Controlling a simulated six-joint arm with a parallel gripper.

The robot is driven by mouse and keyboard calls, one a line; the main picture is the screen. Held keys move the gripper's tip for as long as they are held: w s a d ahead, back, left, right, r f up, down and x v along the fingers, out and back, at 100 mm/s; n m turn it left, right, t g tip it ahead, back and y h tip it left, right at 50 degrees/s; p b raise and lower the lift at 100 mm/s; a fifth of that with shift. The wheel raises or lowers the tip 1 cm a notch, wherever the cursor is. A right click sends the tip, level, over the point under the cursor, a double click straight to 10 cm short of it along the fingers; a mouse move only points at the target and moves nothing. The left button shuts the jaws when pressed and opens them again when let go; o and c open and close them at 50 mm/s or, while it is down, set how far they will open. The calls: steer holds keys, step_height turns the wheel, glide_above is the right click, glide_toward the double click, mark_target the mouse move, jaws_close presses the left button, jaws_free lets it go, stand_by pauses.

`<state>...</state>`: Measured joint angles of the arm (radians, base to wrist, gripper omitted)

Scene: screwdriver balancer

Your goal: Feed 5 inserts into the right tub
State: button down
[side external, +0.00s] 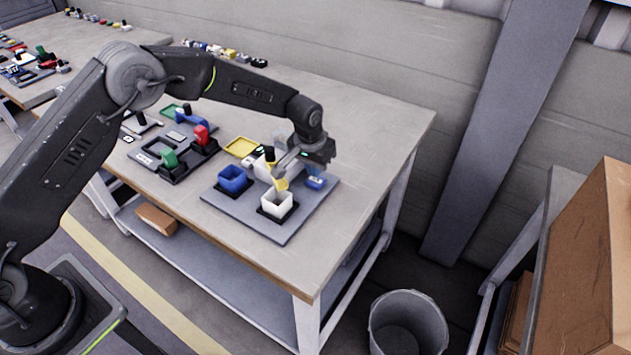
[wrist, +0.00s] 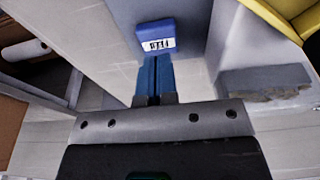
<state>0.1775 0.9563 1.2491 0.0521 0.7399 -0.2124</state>
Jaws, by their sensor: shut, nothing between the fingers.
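A white tub (side external: 277,205) and a blue tub (side external: 233,180) stand on a grey board on the bench; the white one is on the right. A yellow chute-like piece (side external: 281,184) sits just above the white tub. A blue block (side external: 316,182) is at the board's right edge. In the wrist view a blue block (wrist: 155,34) with a white label lies just beyond my fingertips; its black marks are too blurred to read. My gripper (wrist: 153,60) has blue fingers, shut and empty. Whether they touch the block I cannot tell. No loose inserts can be made out; the tub's inside looks empty.
The grey board (side external: 285,235) lies near the bench's front right corner. A yellow tray (side external: 240,147) is behind the blue tub. A dark fixture with green and red parts (side external: 172,160) stands to the left. A grey bucket (side external: 407,320) is on the floor.

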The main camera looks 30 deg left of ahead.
steer(key=shift+f, duration=1.15)
stand_by(1.1)
steer(key=shift+r, duration=3.55)
step_height(320, 180, up, 6)
steer(key=shift+f, duration=5.4)
